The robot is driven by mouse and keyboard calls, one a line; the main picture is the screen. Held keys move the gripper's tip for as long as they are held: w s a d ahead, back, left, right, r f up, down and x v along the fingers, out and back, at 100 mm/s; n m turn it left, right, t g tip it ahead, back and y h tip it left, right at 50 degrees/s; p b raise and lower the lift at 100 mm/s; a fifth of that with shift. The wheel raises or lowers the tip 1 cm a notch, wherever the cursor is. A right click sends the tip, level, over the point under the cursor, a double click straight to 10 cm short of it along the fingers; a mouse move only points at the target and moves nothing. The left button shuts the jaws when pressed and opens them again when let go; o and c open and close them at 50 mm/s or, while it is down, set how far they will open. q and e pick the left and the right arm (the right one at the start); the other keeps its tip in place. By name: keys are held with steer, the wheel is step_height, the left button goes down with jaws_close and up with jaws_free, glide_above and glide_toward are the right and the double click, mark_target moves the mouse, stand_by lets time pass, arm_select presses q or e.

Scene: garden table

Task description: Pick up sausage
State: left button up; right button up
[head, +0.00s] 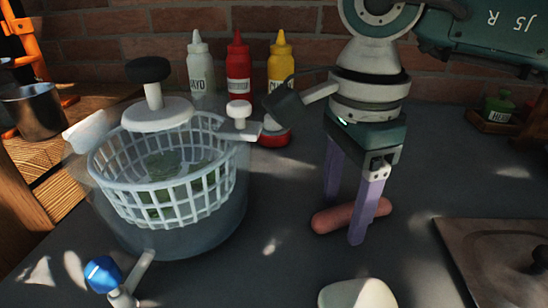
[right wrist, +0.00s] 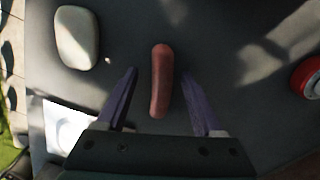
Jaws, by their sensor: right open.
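A reddish-brown sausage (head: 350,215) lies on the dark grey tabletop right of centre in the head view. My right gripper (head: 345,218) points down over it with its purple fingers apart. In the right wrist view the sausage (right wrist: 161,80) lies lengthwise between the open fingers (right wrist: 160,102), with a gap on each side. Its far end reaches past the fingertips. My left gripper does not show.
A salad spinner with a white basket (head: 165,200) stands left. Mayo (head: 199,70), ketchup (head: 238,68) and mustard (head: 281,62) bottles line the brick wall. A red-rimmed round item (head: 274,138) sits behind the sausage. A pale stone-like object (head: 357,294) and a brown board (head: 495,255) are nearer.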

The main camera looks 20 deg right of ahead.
steer(key=shift+f, duration=0.3)
jaws_close()
stand_by(0.4)
